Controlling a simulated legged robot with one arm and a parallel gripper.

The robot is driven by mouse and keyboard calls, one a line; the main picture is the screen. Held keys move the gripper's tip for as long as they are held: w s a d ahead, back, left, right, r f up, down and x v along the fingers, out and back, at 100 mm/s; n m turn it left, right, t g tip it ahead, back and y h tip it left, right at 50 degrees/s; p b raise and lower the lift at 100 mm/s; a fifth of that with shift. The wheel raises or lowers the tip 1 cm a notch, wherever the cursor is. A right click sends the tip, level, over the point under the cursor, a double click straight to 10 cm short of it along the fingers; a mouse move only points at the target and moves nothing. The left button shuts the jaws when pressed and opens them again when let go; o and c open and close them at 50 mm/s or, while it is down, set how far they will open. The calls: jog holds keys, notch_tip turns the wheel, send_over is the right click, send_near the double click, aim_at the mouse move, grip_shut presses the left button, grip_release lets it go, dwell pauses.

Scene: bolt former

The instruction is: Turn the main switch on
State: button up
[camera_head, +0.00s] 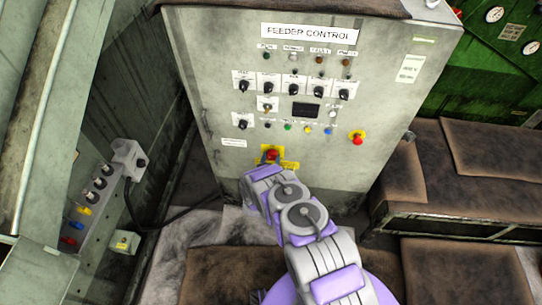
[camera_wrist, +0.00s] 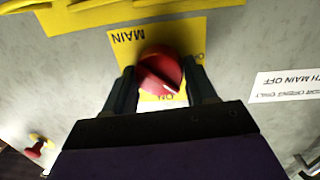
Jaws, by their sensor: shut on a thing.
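The main switch (camera_wrist: 160,70) is a red rotary knob on a yellow plate (camera_wrist: 192,28) marked MAIN, upside down in the wrist view. My gripper (camera_wrist: 163,84) has its two dark fingers on either side of the knob and is shut on it. Part of the word ON shows below the knob; the rest of that label is hidden by the knob and gripper. In the head view the red switch (camera_head: 271,154) sits low on the grey FEEDER CONTROL cabinet (camera_head: 200,70), with my arm reaching up to it from below.
A red button on a yellow base (camera_head: 357,138) is to the right of the switch. Several black selector knobs and small lamps are above it. A grey box with plugs (camera_head: 100,190) stands at left. Brown-topped benches (camera_head: 480,150) are at right.

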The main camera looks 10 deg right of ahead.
jog(key=m, duration=0.4)
jog(key=shift+y+p, duration=0.3)
jog(key=shift+p, duration=0.1)
jog(key=m, duration=0.4)
jog(key=shift+s+f+y, duration=0.1)
jog(key=shift+y, duration=0.2)
jog(key=shift+m, duration=0.4)
jog(key=o, duration=0.9)
jog(key=shift+o, duration=0.7)
jog(key=p+v, duration=0.1)
jog(key=v, duration=1.6)
jog(key=shift+p, duration=0.4)
